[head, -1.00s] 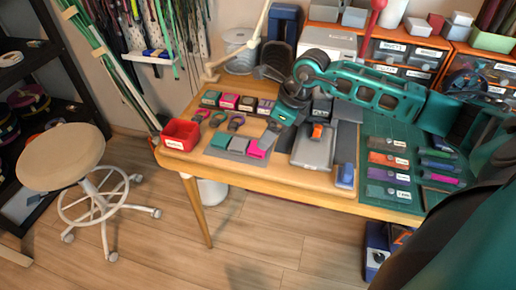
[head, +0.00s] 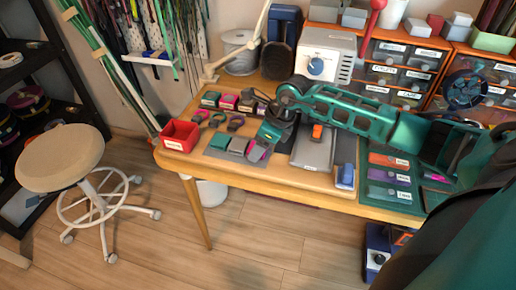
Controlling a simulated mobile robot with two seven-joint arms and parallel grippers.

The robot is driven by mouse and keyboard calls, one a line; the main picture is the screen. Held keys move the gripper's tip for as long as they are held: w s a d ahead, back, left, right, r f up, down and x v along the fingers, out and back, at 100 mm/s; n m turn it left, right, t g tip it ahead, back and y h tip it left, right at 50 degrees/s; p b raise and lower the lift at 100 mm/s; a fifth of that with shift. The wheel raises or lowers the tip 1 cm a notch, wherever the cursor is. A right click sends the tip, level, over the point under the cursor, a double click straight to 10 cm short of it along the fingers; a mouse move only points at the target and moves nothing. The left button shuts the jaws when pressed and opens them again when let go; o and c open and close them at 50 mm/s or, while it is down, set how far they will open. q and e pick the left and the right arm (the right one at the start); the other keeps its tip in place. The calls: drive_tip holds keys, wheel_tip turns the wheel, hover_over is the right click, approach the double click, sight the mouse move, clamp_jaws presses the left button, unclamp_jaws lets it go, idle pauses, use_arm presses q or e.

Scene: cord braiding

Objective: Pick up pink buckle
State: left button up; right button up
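A pink piece (head: 257,153), which looks like the pink buckle, lies at the right end of a grey mat (head: 222,154) on the wooden table. It sits beside a grey piece (head: 238,146) and a teal piece (head: 220,140). My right gripper (head: 266,141) points down right at the pink piece and hides part of it. I cannot tell whether its fingers are open or shut, or whether they touch the piece. My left gripper is not in view.
A red bin (head: 181,135) stands at the table's left corner. Small labelled boxes, including a pink one (head: 229,102), line up behind several loops. A grey tray (head: 313,148) with an orange piece (head: 317,131) lies to the right. A stool (head: 60,158) stands left.

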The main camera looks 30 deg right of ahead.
drive_tip(key=c, duration=0.8)
drive_tip(key=shift+o, duration=0.2)
wheel_tip(320, 180, up, 20)
drive_tip(key=p, duration=0.1)
drive_tip(key=shift+p, duration=0.35)
